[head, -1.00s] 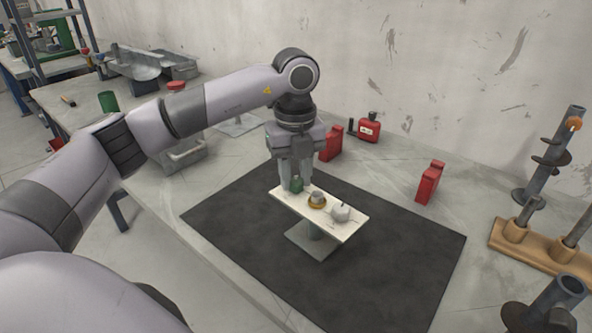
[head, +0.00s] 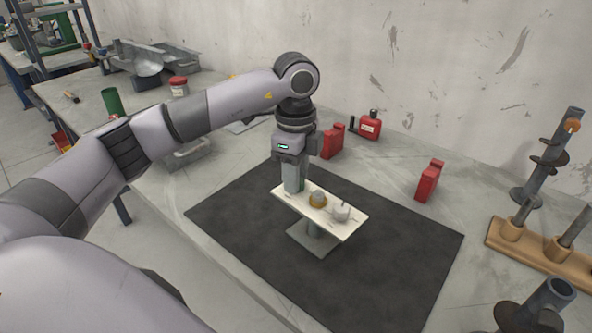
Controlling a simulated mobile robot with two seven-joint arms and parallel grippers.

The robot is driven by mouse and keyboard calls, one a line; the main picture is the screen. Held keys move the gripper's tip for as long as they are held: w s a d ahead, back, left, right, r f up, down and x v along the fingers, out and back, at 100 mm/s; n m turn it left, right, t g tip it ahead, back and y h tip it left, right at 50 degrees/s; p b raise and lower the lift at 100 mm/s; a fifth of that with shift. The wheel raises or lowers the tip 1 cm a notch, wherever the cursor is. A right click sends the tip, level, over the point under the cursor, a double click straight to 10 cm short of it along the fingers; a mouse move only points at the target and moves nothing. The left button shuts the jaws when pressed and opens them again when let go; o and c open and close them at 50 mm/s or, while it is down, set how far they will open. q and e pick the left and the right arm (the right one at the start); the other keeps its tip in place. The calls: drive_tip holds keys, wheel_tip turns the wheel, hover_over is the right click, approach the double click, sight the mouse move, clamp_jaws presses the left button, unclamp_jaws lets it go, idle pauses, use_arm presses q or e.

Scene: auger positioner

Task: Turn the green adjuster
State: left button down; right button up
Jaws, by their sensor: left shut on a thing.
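The green adjuster (head: 301,185) is at the left end of a white panel (head: 334,226) on a short grey stand. Only a sliver of it shows beside the fingers. My left gripper (head: 293,189) points straight down and is shut on the green adjuster, its fingers hiding most of it. An orange-brown based adjuster (head: 318,199) with a grey top sits at the panel's middle. A white-grey adjuster (head: 341,211) with a small lever sits toward its right end. My right gripper is not in view.
The stand is on a dark mat (head: 400,255) on the grey table. Red containers (head: 430,181) stand behind and to the right. A wooden rack (head: 540,252) with augers is at the far right. The mat around the stand is clear.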

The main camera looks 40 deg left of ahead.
use_arm(q)
drive_tip(key=shift+n, duration=0.6)
drive_tip(key=c, duration=0.8)
unclamp_jaws()
drive_tip(key=shift+r, duration=0.1)
wheel_tip(320, 180, up, 7)
drive_tip(key=shift+r, duration=0.1)
